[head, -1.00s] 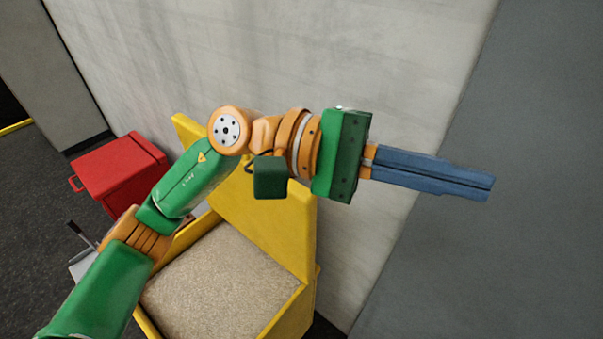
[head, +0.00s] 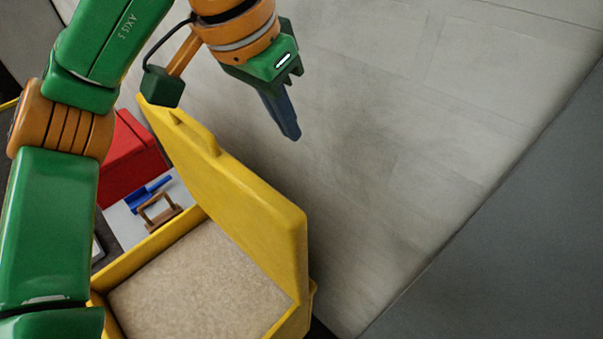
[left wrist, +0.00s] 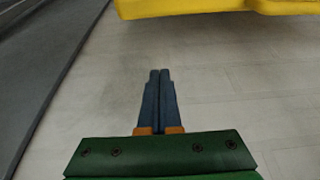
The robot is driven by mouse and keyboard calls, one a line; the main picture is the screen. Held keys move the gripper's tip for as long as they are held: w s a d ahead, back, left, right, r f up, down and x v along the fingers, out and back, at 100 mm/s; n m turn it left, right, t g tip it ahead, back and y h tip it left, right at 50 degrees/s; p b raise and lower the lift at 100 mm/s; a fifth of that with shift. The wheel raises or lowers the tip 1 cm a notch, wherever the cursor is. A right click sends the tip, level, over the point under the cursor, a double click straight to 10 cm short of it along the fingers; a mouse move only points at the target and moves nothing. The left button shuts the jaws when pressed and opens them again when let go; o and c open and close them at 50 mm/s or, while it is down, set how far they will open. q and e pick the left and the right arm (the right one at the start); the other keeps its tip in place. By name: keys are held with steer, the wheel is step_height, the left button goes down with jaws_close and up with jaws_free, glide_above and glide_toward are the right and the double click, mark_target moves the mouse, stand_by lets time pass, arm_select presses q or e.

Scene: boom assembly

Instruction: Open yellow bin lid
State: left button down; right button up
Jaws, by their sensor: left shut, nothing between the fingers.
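The yellow bin (head: 298,318) stands at the bottom centre of the head view, filled with a beige grainy material. The lid's edge also shows at the top of the left wrist view (left wrist: 200,8). My right gripper is not in view.
A red box (head: 130,160) stands left of the bin. Beside it, a light surface holds a blue item (head: 147,195) and a brown-framed item (head: 158,212).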

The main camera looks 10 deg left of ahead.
arm_select(q)
step_height(320, 180, down, 10)
steer(key=s+p, duration=0.1)
steer(key=shift+s+a, duration=0.15)
steer(key=shift+s, duration=0.15)
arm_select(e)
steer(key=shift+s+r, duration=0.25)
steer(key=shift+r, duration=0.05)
arm_select(q)
steer(key=shift+f, duration=0.15)
